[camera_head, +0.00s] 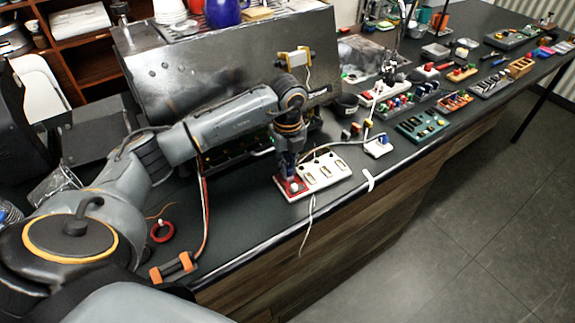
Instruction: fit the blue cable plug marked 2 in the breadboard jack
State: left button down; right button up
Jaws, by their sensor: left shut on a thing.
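My left gripper (291,178) points down over the left end of a white board (325,172) with several slots, which I take for the breadboard. It is shut on a small bluish piece (289,160), seemingly the blue cable plug, mostly hidden by the fingers; no number is readable. A red patch (291,186) on the board lies right under the fingertips. Whether the piece touches it or sits in a jack, I cannot tell. My right gripper is not in view.
A small white block with a blue part (382,141) stands right of the board. A teal board (422,125) and several part trays lie farther right. A large metal panel (215,70) stands behind my arm. An orange-ended piece (174,267) lies near the front edge.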

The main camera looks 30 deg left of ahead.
pick_arm(q)
jog(key=c, duration=1.3)
grip_release()
jog(key=shift+o, duration=0.2)
notch_tip(320, 180, up, 12)
